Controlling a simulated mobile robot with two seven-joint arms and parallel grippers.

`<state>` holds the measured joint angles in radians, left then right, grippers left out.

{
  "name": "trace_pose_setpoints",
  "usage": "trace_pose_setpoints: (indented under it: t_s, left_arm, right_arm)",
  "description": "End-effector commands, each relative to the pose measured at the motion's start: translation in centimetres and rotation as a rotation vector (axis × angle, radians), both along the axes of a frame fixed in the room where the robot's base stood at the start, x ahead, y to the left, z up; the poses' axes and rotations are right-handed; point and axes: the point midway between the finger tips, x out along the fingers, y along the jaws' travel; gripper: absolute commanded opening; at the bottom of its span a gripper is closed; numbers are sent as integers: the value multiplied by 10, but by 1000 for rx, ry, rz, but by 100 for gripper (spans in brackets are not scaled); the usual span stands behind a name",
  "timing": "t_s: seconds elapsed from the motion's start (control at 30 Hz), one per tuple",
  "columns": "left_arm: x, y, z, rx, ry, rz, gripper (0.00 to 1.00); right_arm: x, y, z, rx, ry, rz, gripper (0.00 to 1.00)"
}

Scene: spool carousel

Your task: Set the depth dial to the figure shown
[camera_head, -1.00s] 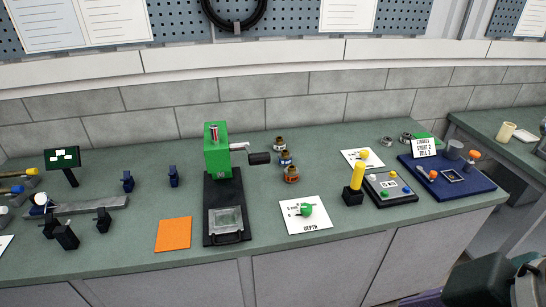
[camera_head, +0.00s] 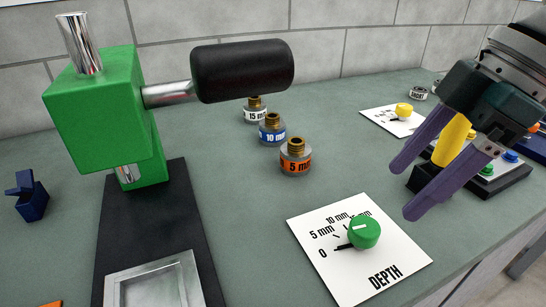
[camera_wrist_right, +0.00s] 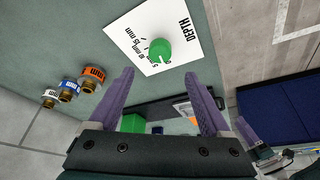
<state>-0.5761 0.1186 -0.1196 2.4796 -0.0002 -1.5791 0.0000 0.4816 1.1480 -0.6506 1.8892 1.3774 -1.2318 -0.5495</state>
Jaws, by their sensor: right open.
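The green depth dial (camera_head: 364,232) sits on a white card (camera_head: 386,268) marked DEPTH, with 0, 5 mm, 10 mm and a partly hidden figure around it. A pale line crosses the knob's top; I cannot tell surely which figure it faces. My right gripper (camera_head: 402,190) is open and empty, above and to the right of the dial in the head view. In the right wrist view the dial (camera_wrist_right: 159,54) lies beyond and between the spread fingers (camera_wrist_right: 159,75), apart from them. A purple finger-like part (camera_wrist_right: 247,131), probably my left gripper, shows at the wrist view's right; its opening is unclear.
The green press (camera_head: 100,115) with its black handle (camera_head: 243,70) stands left. Three brass-topped collars, orange 5 mm (camera_head: 295,160), blue 10 mm (camera_head: 271,130) and white 15 mm (camera_head: 255,113), stand behind the card. A yellow post (camera_head: 452,140) is behind my right fingers. Bench between press and card is clear.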

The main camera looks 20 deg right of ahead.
Motion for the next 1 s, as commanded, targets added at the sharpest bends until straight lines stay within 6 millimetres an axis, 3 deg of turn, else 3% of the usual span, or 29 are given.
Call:
trace_pose_setpoints:
  t_s: [0.17, 0.6, 1.0]
  left_arm:
    - [-1, 0, -5, 0, 3, 0, 50]
    - [-3, 0, -13, 2, 8, -2, 50]
    - [-2, 0, -13, 2, 6, -3, 50]
  right_arm:
    - [3, 2, -13, 5, 1, -5, 82]
    - [18, 28, -83, 3, -1, -5, 82]
    - [20, 31, -92, 1, -1, -4, 82]
